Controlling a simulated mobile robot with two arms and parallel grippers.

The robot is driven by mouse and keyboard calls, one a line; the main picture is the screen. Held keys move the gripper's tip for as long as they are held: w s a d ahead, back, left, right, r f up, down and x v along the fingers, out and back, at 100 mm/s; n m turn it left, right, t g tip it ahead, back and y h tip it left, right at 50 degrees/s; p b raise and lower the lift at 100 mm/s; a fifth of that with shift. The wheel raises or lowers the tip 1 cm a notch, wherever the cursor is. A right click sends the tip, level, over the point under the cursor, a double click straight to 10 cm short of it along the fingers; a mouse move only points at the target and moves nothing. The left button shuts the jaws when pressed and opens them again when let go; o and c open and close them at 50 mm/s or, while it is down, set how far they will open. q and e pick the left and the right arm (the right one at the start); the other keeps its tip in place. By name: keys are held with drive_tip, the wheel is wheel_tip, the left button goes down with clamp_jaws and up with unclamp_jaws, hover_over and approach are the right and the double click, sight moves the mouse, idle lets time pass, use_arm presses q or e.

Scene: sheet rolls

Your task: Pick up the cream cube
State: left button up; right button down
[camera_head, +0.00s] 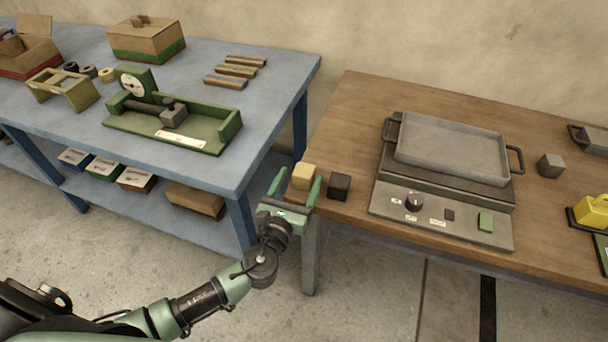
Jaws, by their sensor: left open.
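The cream cube (303,176) sits at the near left corner of the brown wooden table (345,120). My left gripper (295,184) comes in from the left and is open, with one green finger on each side of the cube. I cannot tell whether the fingers touch it. The cube's lower part is partly hidden by the gripper. My right gripper is not in view.
A black cube (339,186) stands close to the right of the gripper's right finger. A hot plate (440,212) with a grey tray (450,150) takes up the table's middle. A blue workbench (215,85) stands to the left, across a gap.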

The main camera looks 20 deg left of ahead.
sight(300, 178)
use_arm(q)
drive_tip(key=w, duration=0.3)
drive_tip(key=shift+w+d, duration=0.15)
drive_tip(key=shift+w, duration=0.25)
drive_tip(key=c, duration=1.5)
drive_tip(key=shift+c, duration=0.2)
